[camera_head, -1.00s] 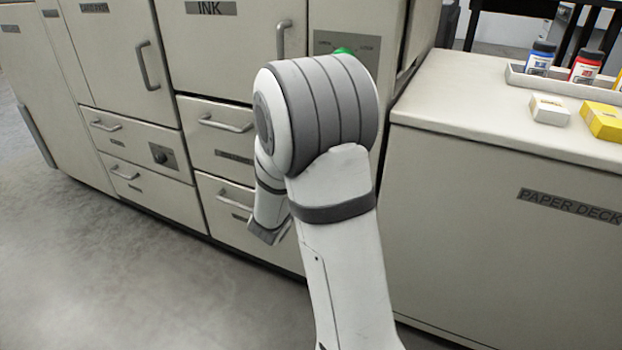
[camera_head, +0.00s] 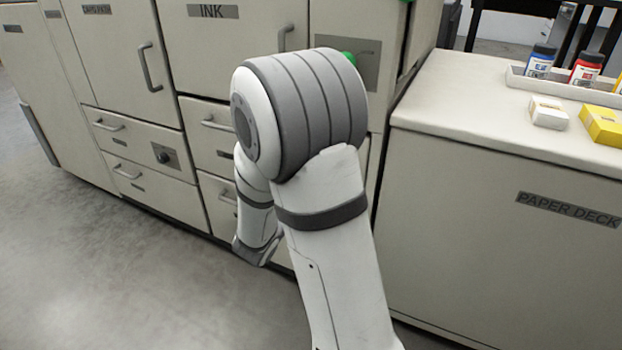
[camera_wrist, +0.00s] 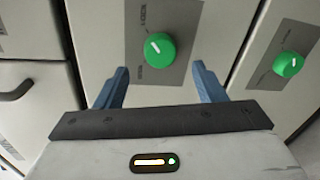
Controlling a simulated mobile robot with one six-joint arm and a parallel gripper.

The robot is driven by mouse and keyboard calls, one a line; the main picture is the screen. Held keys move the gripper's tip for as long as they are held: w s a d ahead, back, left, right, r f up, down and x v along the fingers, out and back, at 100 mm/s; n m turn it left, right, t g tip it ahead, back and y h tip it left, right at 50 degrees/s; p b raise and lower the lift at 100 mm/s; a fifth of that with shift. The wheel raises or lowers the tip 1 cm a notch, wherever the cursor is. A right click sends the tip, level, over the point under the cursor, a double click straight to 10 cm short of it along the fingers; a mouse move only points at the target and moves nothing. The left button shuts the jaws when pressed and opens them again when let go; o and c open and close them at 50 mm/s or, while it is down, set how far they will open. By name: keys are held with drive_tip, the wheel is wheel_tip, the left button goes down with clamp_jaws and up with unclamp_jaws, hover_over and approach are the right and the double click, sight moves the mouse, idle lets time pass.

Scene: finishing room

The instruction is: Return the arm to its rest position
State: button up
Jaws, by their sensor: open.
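My gripper (camera_wrist: 160,88) shows in the wrist view with its two blue fingers apart and nothing between them. Beyond the fingers is a green knob (camera_wrist: 160,50) on a grey plate, with a white mark pointing to the upper left. The knob appears apart from the fingers. In the head view my arm (camera_head: 325,200) rises from the bottom, bends at a large grey joint, and its further links hang down on the left. The gripper itself is hidden or too unclear to make out there.
A second green knob (camera_wrist: 288,64) sits to the right in the wrist view. The cabinet with the INK door (camera_head: 240,55) stands close behind my arm. The paper deck (camera_head: 480,220) on the right carries a tray (camera_head: 512,76) with bottles, a white box (camera_head: 548,113) and a yellow box (camera_head: 602,124).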

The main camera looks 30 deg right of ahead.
drive_tip(key=shift+v, duration=0.95)
drive_tip(key=s+d+r+m+g+y+p, duration=0.15)
drive_tip(key=s+r+m+g+p, duration=0.3)
drive_tip(key=s+r+p, duration=0.5)
drive_tip(key=s+d+r+m+g+y+p, duration=0.1)
drive_tip(key=s+r+m+g+y+p, duration=0.15)
drive_tip(key=s+r+g+p, duration=0.7)
drive_tip(key=s+a+r+m+t+y+p, duration=0.1)
drive_tip(key=a+r+t+y+p, duration=0.2)
drive_tip(key=a+r+p, duration=0.3)
drive_tip(key=a+r+m+t+y+p, duration=0.2)
drive_tip(key=a+r+y+p, duration=0.4)
drive_tip(key=r+p, duration=0.7)
wheel_tip(320, 180, up, 4)
drive_tip(key=shift+s+a+f+t+p, duration=0.2)
drive_tip(key=shift+s+a+t+p, duration=0.15)
drive_tip(key=shift+a+t, duration=0.15)
